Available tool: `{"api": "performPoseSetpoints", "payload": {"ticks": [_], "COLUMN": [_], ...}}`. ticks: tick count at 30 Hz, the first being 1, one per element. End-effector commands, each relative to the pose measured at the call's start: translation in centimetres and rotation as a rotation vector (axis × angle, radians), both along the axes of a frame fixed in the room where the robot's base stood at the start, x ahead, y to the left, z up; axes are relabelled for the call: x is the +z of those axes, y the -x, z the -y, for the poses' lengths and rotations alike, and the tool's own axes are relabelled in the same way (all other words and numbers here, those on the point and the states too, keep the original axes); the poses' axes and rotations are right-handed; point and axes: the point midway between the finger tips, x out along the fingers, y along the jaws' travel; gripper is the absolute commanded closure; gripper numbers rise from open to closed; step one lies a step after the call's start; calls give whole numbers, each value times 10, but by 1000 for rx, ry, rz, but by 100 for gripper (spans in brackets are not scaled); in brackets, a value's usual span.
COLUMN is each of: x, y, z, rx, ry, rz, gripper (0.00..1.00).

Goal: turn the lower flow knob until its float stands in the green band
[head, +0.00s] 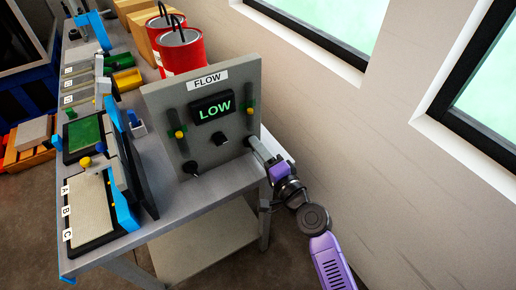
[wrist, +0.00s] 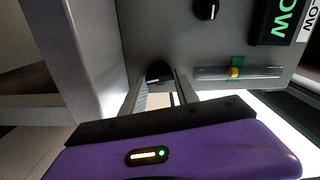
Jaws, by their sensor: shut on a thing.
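The grey flow panel (head: 225,165) stands upright on the bench, and its display (head: 212,108) reads LOW in green. My gripper (head: 256,145) is at the panel's lower right edge. In the wrist view its two fingers (wrist: 162,88) are shut on a black knob (wrist: 158,70), one on each side. The right tube's yellow float (head: 250,104) also shows in the wrist view (wrist: 234,72). There it overlaps the green band (wrist: 238,62), sitting toward the band's knob side. The left tube holds another yellow float (head: 179,134).
Two other black knobs, lower left (head: 190,168) and middle (head: 219,138), are on the panel. Red cans (head: 180,52) stand behind it. Trays (head: 90,210) and blue-handled fixtures fill the bench to the left. The wall (head: 350,130) is to the right.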

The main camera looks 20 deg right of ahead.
Motion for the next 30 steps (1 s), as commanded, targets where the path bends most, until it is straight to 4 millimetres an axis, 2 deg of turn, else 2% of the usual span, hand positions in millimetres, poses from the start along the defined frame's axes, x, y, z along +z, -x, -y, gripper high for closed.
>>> {"api": "performPoseSetpoints", "payload": {"ticks": [15,30], "x": [-2,-3], "y": [0,0], "z": [1,1], "rx": [-2,-3], "ry": [-384,-496], "rz": [-112,-144], "gripper": [100,100]}}
